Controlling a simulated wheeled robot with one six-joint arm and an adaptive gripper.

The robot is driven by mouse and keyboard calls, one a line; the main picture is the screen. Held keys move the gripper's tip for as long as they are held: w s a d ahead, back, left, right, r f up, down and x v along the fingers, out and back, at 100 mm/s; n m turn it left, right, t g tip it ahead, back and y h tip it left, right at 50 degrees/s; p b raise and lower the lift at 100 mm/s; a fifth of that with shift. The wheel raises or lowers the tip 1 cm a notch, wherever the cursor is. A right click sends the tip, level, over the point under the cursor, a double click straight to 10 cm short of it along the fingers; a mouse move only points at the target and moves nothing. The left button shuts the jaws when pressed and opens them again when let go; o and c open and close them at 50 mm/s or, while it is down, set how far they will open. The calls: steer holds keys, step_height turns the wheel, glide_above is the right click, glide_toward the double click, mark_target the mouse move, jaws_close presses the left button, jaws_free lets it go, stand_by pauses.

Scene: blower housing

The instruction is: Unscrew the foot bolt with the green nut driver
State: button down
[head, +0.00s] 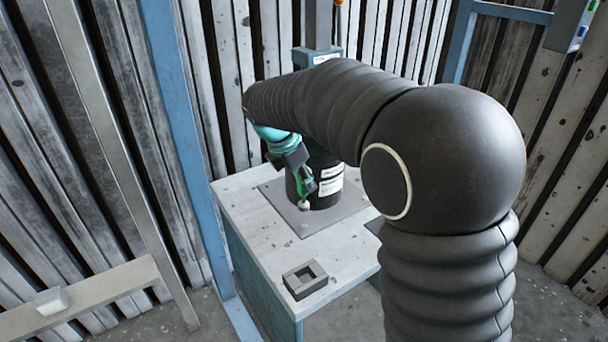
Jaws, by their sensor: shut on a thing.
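My gripper (305,178) is at the left front side of the black blower housing (329,176) and is shut on the green nut driver (300,187). The driver points down beside the housing, with its lower end close to a small pale round piece (304,205) near the grey base plate (314,221). This piece may be the foot bolt or the driver's tip; I cannot tell which. My arm covers the right and upper parts of the housing.
A small dark open box (305,280) stands at the front of the pale worktable (257,248). The table top left of the plate is clear. A blue post (186,140) rises at the table's left. A blue frame (460,40) with a control box (570,27) stands at upper right.

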mark_target(304, 203)
steer(key=shift+f+b, duration=1.55)
steer(key=shift+f, duration=1)
steer(key=shift+f, duration=0.25)
steer(key=shift+p, duration=0.5)
